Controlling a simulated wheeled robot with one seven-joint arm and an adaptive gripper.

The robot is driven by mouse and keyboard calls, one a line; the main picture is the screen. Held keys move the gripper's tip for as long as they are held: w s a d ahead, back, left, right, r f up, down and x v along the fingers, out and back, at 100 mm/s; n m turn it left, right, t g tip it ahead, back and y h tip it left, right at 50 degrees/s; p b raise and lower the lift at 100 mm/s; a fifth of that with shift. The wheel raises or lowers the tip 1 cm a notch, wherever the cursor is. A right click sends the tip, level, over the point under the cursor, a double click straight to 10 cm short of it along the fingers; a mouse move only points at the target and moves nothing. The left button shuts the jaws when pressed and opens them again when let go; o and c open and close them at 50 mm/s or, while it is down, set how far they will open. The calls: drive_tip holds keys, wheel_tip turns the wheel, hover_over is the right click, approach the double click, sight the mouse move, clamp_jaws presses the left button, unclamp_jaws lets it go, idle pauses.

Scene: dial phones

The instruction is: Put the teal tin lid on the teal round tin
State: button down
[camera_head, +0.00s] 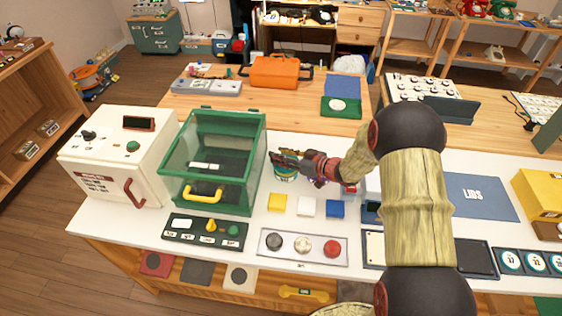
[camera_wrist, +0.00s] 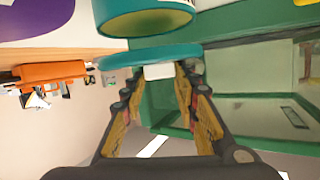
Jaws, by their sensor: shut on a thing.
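In the wrist view, a teal lid (camera_wrist: 150,55) with a pale knob (camera_wrist: 158,71) sits between my gripper's fingertips. My gripper (camera_wrist: 160,75) is shut on the lid's knob. In the head view the tin (camera_head: 285,176) stands on the white table, right of the green glass-sided case. My gripper (camera_head: 280,157) is right over it there. The lid is too small and covered to tell clearly in that view.
The green case (camera_head: 212,165) with a yellow handle stands close left of my gripper. Yellow (camera_head: 277,203), white and blue blocks lie in front of the tin. A panel with three round buttons (camera_head: 303,247) lies nearer. An orange toolbox (camera_head: 275,72) stands on the wooden table behind.

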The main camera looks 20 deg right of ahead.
drive_tip(key=shift+f+b, duration=0.3)
drive_tip(key=shift+f, duration=0.8)
drive_tip(key=shift+s, duration=0.1)
drive_tip(key=shift+f, duration=0.15)
drive_tip(key=c, duration=1.4)
unclamp_jaws()
